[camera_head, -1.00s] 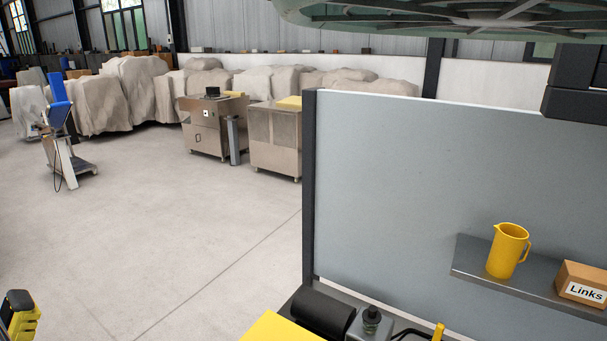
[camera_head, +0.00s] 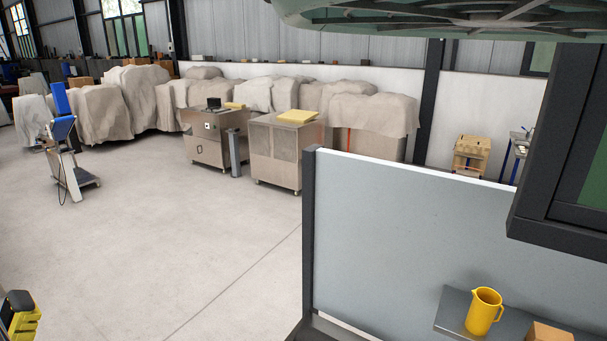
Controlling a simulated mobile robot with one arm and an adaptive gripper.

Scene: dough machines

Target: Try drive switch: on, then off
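I cannot make out a drive switch in this view. Two metal cabinet-like machines stand across the hall: one with a dark device on top and a small panel on its front (camera_head: 208,148), and one with a yellow top (camera_head: 277,160). A yellow and black part (camera_head: 20,318) shows at the lower left edge; I cannot tell what it is. My gripper is not in view.
A grey partition (camera_head: 400,240) with a shelf (camera_head: 452,308) fills the lower right; a yellow jug (camera_head: 484,311) and a box (camera_head: 549,332) are on it. A blue and white stand (camera_head: 66,165) is at the left. Covered shapes (camera_head: 150,95) line the back. The floor (camera_head: 180,250) between is open.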

